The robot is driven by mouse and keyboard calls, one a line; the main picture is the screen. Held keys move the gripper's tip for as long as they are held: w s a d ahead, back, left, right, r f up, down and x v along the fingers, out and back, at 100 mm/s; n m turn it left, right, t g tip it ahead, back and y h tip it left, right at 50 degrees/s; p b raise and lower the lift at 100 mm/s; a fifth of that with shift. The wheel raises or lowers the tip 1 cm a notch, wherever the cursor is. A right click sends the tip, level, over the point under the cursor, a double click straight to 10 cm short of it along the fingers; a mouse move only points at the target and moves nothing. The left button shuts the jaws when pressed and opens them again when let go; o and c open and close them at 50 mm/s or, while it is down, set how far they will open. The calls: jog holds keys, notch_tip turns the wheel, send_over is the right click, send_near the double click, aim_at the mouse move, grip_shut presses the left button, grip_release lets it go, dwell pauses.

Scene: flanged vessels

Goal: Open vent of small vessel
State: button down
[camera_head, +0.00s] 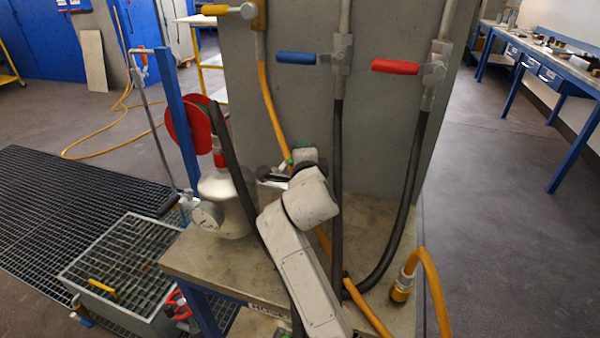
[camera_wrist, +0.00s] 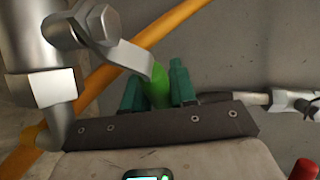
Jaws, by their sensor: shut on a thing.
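The small vessel (camera_head: 228,205) is a pale rounded metal body standing on the bench in the head view. In the wrist view, a metal pipe with a hex fitting (camera_wrist: 48,88) and a bent lever fills the upper left. The lever ends in a green handle (camera_wrist: 156,90). My gripper (camera_wrist: 158,86) has its two teal fingers on either side of this handle and is shut on it.
Black hoses and a yellow hose (camera_head: 270,105) hang before the grey panel (camera_head: 302,100), close around my arm. Blue (camera_head: 296,58) and red (camera_head: 395,67) valve handles are above. The bench (camera_head: 200,258) is below. A red disc (camera_head: 188,123) stands behind the vessel.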

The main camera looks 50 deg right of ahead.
jog(key=g+b, duration=0.1)
jog(key=b, duration=0.1)
jog(key=s+m+h+b, duration=0.1)
jog(key=b, duration=0.1)
jog(key=f+m+g+h+b, duration=0.1)
jog(key=b, duration=0.1)
jog(key=shift+s+a+g, duration=0.25)
jog(key=shift+g, duration=0.05)
jog(key=shift+s+a+r+m+g+h+b, duration=0.1)
jog(key=shift+s+a+m+g+h+b, duration=0.45)
jog(key=shift+m+g+b, duration=1.15)
jog(key=shift+s+a+r+m+g+h+b, duration=0.15)
jog(key=shift+s+a+m+g+h+b, duration=0.4)
jog(key=shift+g+b, duration=1.3)
jog(key=shift+s+a+r+m+g+h+b, duration=0.1)
jog(key=shift+s+a+m+g+h+b, duration=0.15)
jog(key=shift+s+m+g+b, duration=1.55)
jog(key=shift+w+n+t+b, duration=0.45)
jog(key=shift+w+t+b, duration=0.35)
jog(key=shift+w, duration=0.25)
jog(key=c, duration=1)
grip_release()
jog(key=shift+r, duration=0.1)
jog(key=shift+a, duration=0.1)
